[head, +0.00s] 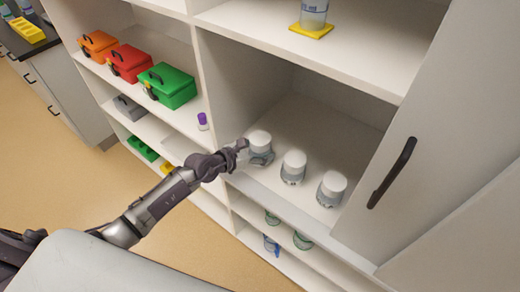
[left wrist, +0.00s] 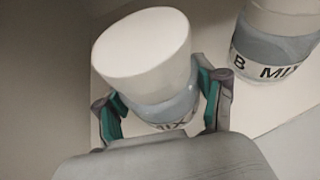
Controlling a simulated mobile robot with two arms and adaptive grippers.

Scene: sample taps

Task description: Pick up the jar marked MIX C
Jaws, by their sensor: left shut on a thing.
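Three jars with white lids stand in a row at the middle shelf of the open cabinet. My left gripper (head: 257,157) is shut around the leftmost jar (head: 259,142), below its lid. In the left wrist view this jar (left wrist: 145,55) sits between the two fingers; its label shows part of "MIX", and its letter is hidden. I cannot tell whether it is off the shelf. The middle jar (head: 293,168) and the right jar (head: 331,190) stand apart from it. In the left wrist view a neighbouring jar (left wrist: 275,48) reads "B MIX". My right gripper is not in view.
A cabinet divider (head: 212,95) rises left of the held jar. A door with a black handle (head: 392,173) is at right. Orange, red and green (head: 168,86) cases and a purple-capped vial (head: 202,121) are on the left shelf. Glassware (head: 302,240) stands below.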

